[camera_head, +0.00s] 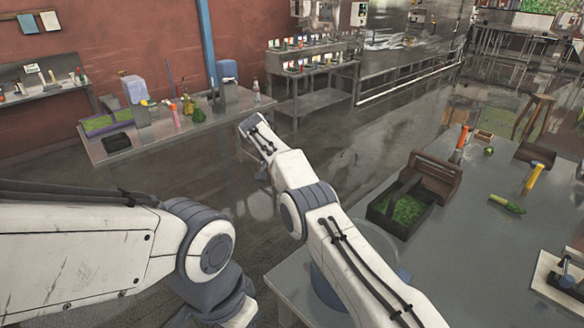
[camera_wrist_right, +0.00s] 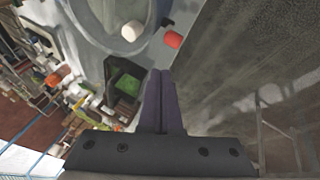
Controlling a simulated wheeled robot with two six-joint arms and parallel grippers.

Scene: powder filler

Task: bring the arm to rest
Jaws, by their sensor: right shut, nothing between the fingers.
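My right arm (camera_head: 312,222) comes in from the lower right of the head view and reaches up and left, past the edge of the right table. Its gripper is not clearly visible there. In the right wrist view my right gripper (camera_wrist_right: 160,75) has its two dark fingers pressed together with nothing between them. My left arm (camera_head: 90,250) comes in from the left and bends down at a grey joint. Its gripper is outside the frame.
The grey right table (camera_head: 455,235) holds a dark box with green contents (camera_head: 402,210), a brown wooden crate (camera_head: 432,178) and bottles. Another table (camera_head: 200,135), with several items, stands at back left. Open floor (camera_head: 235,190) lies between. A red-ended object (camera_wrist_right: 172,40) shows near my fingers.

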